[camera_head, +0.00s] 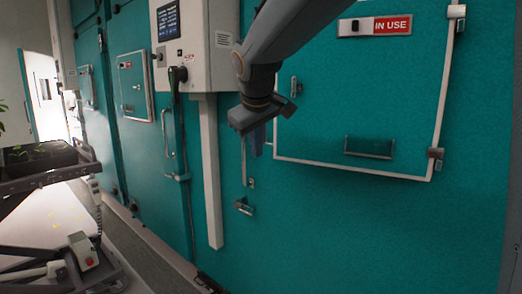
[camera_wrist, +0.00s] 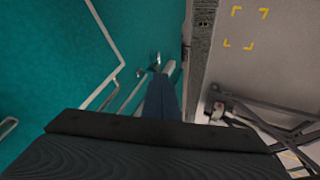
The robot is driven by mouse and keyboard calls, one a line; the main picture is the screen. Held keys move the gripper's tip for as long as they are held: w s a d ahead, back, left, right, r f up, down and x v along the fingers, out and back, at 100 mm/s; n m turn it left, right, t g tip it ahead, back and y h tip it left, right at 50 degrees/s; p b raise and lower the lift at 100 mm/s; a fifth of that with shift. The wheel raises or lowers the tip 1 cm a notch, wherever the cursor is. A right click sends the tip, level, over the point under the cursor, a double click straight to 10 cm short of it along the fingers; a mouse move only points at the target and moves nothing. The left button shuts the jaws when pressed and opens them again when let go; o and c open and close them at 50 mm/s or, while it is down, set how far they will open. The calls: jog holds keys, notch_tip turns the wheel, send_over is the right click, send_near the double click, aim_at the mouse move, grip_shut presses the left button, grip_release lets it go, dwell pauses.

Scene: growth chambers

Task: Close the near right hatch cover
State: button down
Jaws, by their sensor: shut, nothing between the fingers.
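The near right hatch cover (camera_head: 375,105) is a teal panel with a white border and a red "IN USE" sign (camera_head: 392,25), on the teal wall at right in the head view. It looks flat or nearly flat to the wall; I cannot tell if a small gap remains. My gripper (camera_head: 257,148) is shut and empty, pointing down just beside the cover's lower left corner. Its fingers (camera_wrist: 162,92) show in the wrist view. My arm hides the cover's upper left part.
A white control box (camera_head: 196,45) and a vertical white post (camera_head: 210,170) stand left of my gripper. A second, smaller hatch (camera_head: 133,87) is farther left. A dark cart (camera_head: 45,170) with plants stands at far left. The floor (camera_head: 150,255) between cart and wall is narrow.

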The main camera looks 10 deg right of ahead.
notch_tip(320, 180, up, 5)
jog(key=w+t, duration=0.1)
jog(key=w, duration=0.1)
jog(key=w+d+f+p, duration=0.3)
jog(key=w+f, duration=0.3)
jog(key=w, duration=0.2)
jog(key=shift+w+d+n, duration=0.3)
jog(key=shift+w+d, duration=0.1)
jog(key=shift+d, duration=0.1)
